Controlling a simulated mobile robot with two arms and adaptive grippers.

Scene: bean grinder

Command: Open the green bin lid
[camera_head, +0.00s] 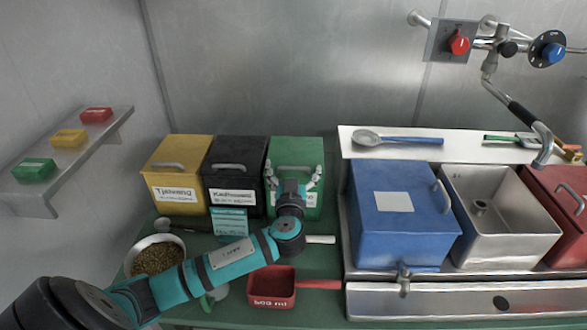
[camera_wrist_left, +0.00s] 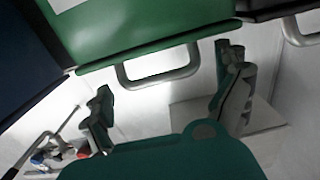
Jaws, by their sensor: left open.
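The green bin (camera_head: 297,149) stands at the right end of a row of bins, its lid shut and a grey bar handle (camera_head: 293,168) on it. My left gripper (camera_head: 299,180) is open in front of this bin, fingers pointing up toward the handle; its arm hides part of the bin's front. In the left wrist view the green bin (camera_wrist_left: 140,28) fills the top and its handle (camera_wrist_left: 160,67) appears between the spread fingers of my left gripper (camera_wrist_left: 164,82). I cannot tell whether a finger touches the handle. My right gripper is not in view.
A black bin (camera_head: 235,180) and a yellow bin (camera_head: 182,155) stand left of the green one. A blue box (camera_head: 395,230) is to the right. A bowl of beans (camera_head: 153,257) and a red measuring box (camera_head: 271,287) sit on the green table near my left arm.

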